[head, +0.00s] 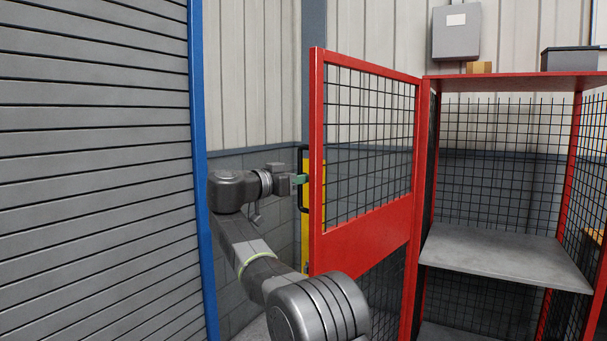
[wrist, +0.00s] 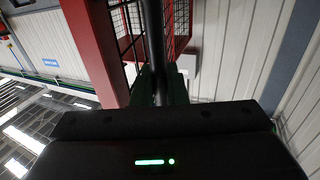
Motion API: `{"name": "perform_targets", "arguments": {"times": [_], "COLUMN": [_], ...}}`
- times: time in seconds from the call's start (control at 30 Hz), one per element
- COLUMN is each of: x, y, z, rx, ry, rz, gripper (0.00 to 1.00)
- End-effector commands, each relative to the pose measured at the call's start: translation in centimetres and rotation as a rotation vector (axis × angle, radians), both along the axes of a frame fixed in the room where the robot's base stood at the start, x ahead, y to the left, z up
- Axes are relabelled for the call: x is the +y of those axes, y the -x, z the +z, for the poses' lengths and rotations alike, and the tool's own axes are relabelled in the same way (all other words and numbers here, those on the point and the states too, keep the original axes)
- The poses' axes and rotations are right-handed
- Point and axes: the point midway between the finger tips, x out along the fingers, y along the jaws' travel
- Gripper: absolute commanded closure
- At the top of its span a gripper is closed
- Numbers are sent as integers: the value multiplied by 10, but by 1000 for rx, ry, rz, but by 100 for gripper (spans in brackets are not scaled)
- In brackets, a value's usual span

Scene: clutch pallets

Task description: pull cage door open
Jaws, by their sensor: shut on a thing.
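The cage door (head: 366,232) is a red frame with dark wire mesh, hinged at the cage's left front post. It stands swung open, edge toward me. A dark bar handle (head: 302,208) stands along its free edge. My gripper (head: 303,180) comes from the left and is shut on the handle. In the wrist view the dark handle (wrist: 154,35) runs down between the green fingers of my gripper (wrist: 160,85), with the red door frame (wrist: 95,45) beside it. The fingertips' exact contact is partly hidden.
The red cage (head: 500,84) has grey shelves (head: 505,255) that look empty. A grey roller shutter (head: 95,160) with a blue post (head: 200,150) stands close at left. A yellow panel (head: 310,165) shows behind the door edge. A grey box (head: 456,32) hangs on the wall.

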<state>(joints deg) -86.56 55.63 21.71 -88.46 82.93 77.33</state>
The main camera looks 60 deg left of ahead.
Motion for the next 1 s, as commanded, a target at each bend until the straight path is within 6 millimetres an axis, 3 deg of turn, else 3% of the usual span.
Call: {"name": "perform_targets", "arguments": {"times": [0.37,0.4,0.73,0.87,1.0], "x": [1,1,1,0,-1], "y": [2,2,4,19,49], "z": [0,0,-1,-1,-1], "rx": [-1,-1,0,1,1], "ry": [0,0,1,1,1], "rz": [1,1,2,4,6], "gripper": [100,83,83,83,83]}}
